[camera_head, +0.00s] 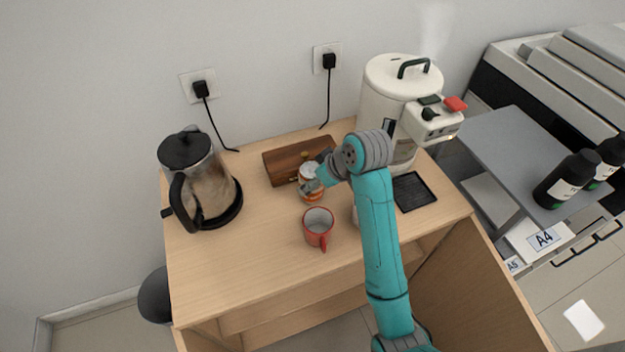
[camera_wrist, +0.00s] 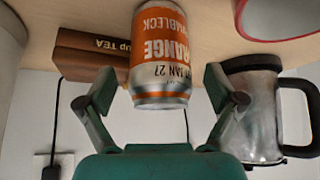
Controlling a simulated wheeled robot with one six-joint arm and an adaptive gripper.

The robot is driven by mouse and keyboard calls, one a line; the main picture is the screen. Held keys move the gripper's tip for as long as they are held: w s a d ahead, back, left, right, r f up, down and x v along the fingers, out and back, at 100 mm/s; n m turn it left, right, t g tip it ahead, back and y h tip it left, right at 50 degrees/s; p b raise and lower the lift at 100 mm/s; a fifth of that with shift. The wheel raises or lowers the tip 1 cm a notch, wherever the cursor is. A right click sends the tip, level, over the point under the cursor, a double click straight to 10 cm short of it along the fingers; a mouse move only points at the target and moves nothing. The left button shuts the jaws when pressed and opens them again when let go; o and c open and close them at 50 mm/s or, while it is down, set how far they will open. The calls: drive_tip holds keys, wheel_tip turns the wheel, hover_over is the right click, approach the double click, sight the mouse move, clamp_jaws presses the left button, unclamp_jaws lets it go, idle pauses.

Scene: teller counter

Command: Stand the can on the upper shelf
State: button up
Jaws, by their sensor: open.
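An orange and white can (camera_head: 309,170) stands on the wooden counter top, in front of a brown wooden box. In the wrist view, which is upside down, the can (camera_wrist: 160,50) shows its orange label between the two fingers. My gripper (camera_head: 313,185) is at the can, with its fingers open on either side; in the wrist view (camera_wrist: 160,84) a gap shows between each finger and the can. Under the counter top, a board edge (camera_head: 300,311) shows in the open front; I cannot tell which shelf it is.
A red mug (camera_head: 318,229) stands close in front of the can. A glass kettle (camera_head: 197,180) is at the left. The brown tea box (camera_head: 288,163) is behind. A white coffee machine (camera_head: 385,95) and black drip tray (camera_head: 414,191) are at the right.

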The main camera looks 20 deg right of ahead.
drive_tip(key=v, duration=0.4)
drive_tip(key=shift+o, duration=0.4)
drive_tip(key=shift+s+d+r, duration=0.1)
drive_tip(key=shift+s+r, duration=0.15)
drive_tip(key=s+f+m+t, duration=0.2)
drive_tip(key=s+m+t, duration=0.1)
drive_tip(key=s+t, duration=0.4)
drive_tip(key=shift+t, duration=0.7)
drive_tip(key=x, duration=1.1)
drive_tip(key=shift+w+d+r, duration=0.1)
drive_tip(key=shift+w+r, duration=0.2)
drive_tip(key=c, duration=1.7)
